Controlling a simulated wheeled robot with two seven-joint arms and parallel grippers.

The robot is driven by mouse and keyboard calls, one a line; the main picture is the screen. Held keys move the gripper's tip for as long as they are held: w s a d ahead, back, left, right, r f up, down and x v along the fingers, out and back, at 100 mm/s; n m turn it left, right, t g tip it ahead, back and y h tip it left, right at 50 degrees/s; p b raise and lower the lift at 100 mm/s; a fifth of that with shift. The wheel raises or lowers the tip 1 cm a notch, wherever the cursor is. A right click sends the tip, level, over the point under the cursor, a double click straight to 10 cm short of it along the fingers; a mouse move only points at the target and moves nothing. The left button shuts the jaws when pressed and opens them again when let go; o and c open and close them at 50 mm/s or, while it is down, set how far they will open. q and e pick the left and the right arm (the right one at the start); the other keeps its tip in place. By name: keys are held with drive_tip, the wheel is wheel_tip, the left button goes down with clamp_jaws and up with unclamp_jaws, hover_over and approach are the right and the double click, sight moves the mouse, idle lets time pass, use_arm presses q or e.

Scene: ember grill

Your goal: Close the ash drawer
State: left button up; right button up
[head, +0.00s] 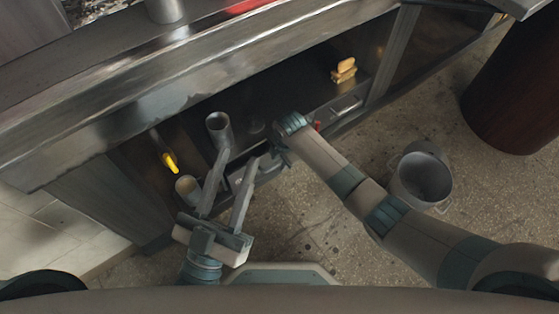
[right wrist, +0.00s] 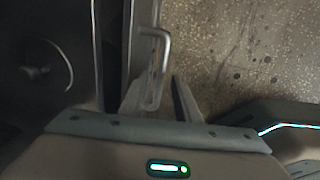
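A grey metal drawer front (head: 335,110) runs along the low shelf under the grill counter. I cannot tell for sure which front is the ash drawer's, or how far it stands out. In the right wrist view a bar handle (right wrist: 163,38) sticks out from a grey front panel (right wrist: 138,45). My right gripper (right wrist: 158,90) is open, with the lower part of the handle between its fingers; contact is unclear. In the head view my right gripper (head: 277,155) is mostly hidden by its own wrist. My left gripper (head: 237,157) is open and empty near the shelf's front edge.
A metal cup (head: 219,130) and a tan-rimmed cup (head: 188,188) stand near my left gripper. A yellow-handled tool (head: 168,160) hangs to the left. Yellow blocks (head: 344,71) lie on the shelf. A metal bucket (head: 422,178) stands on the floor to the right.

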drive_tip(key=shift+c, duration=0.5)
